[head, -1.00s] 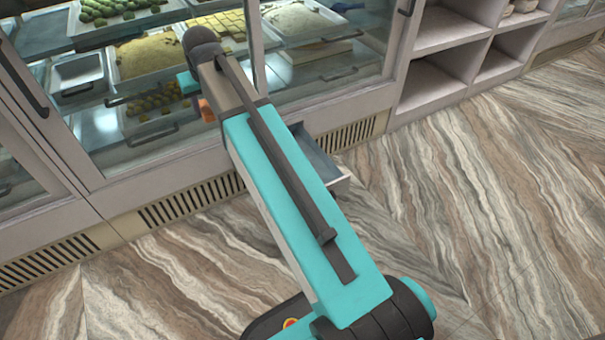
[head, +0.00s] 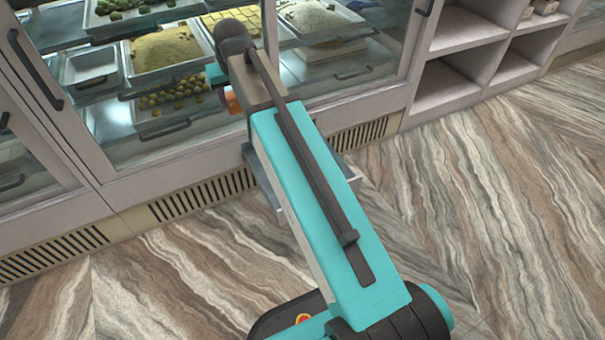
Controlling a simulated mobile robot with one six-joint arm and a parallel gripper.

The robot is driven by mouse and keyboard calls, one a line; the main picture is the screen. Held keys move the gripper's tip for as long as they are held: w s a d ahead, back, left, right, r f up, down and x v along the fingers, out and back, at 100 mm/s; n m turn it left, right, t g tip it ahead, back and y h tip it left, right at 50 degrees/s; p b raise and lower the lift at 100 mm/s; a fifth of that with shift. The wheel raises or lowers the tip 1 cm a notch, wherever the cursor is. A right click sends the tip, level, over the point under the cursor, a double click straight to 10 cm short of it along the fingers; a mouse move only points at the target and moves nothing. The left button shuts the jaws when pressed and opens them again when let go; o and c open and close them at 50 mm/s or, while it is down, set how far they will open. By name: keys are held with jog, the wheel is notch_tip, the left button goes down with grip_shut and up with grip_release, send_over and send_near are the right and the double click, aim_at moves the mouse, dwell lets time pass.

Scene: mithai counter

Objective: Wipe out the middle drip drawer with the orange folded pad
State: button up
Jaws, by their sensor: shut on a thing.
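An open drip drawer (head: 348,170), a grey tray pulled out from the counter's base, lies mostly hidden behind my teal arm. Its edges show on both sides of the arm. The orange folded pad (head: 233,101) shows only as a small orange patch beside the far end of my arm, in front of the glass. My gripper (head: 226,90) is at that end, shut on the pad; its fingers are largely hidden by the arm. The pad appears up and left of the drawer, apart from it. The drawer's inside is mostly covered from view.
The glass-fronted counter (head: 330,95) holds trays of sweets behind the panes, with dark handles (head: 35,72) standing out. Vent grilles (head: 190,200) run along its base. Open shelves (head: 465,40) stand at right. The striped floor (head: 470,200) is clear.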

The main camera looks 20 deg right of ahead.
jog(key=s+d+r, duration=0.1)
jog(key=s+r, duration=0.7)
jog(key=shift+d, duration=0.2)
dwell(0.5)
